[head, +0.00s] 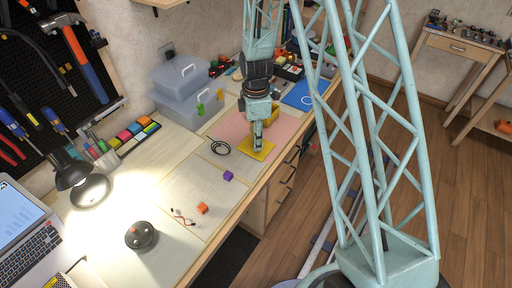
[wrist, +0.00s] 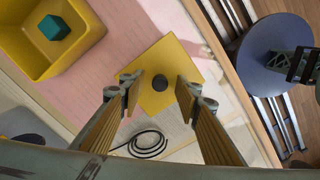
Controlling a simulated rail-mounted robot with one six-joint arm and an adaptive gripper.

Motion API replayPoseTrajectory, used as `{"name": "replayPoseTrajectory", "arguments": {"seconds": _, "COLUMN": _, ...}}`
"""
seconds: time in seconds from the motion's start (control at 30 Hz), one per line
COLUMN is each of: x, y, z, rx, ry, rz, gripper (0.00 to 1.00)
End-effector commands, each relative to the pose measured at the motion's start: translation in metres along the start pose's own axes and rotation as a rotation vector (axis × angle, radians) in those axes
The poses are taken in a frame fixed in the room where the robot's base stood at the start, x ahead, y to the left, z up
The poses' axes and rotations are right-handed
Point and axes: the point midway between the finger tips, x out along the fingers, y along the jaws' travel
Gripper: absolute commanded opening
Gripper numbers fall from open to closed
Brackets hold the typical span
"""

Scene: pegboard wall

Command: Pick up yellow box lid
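The yellow box lid (wrist: 185,62) is a flat square with a dark round knob (wrist: 160,83) at its middle. It lies on the bench at the edge of the pink mat, and it also shows in the head view (head: 262,151). My gripper (wrist: 158,90) is open above the lid, with the knob between its two fingertips in the wrist view. The fingers hold nothing that I can see; I cannot tell how far above the knob they are. In the head view my gripper (head: 257,146) hides part of the lid.
A yellow open box (wrist: 92,35) with a teal cube (wrist: 54,27) inside stands nearby. A black cable coil (head: 220,147) lies beside the lid. A purple cube (head: 228,175) and an orange cube (head: 203,208) lie on the bench. Grey bins (head: 185,75) stand behind.

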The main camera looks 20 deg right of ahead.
Motion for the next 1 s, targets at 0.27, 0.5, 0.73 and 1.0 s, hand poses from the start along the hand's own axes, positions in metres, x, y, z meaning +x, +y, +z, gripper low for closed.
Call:
{"name": "replayPoseTrajectory", "arguments": {"seconds": 0.27, "x": 0.0002, "y": 0.0002, "z": 0.0, "rx": 0.0, "ry": 0.0, "rz": 0.001, "gripper": 0.3}}
{"name": "replayPoseTrajectory", "arguments": {"seconds": 0.5, "x": 0.0002, "y": 0.0002, "z": 0.0, "rx": 0.0, "ry": 0.0, "rz": 0.0, "gripper": 0.3}}
{"name": "replayPoseTrajectory", "arguments": {"seconds": 0.73, "x": 0.0002, "y": 0.0002, "z": 0.0, "rx": 0.0, "ry": 0.0, "rz": 0.0, "gripper": 0.13}}
{"name": "replayPoseTrajectory", "arguments": {"seconds": 1.0, "x": 0.0001, "y": 0.0002, "z": 0.0, "rx": 0.0, "ry": 0.0, "rz": 0.001, "gripper": 0.03}}
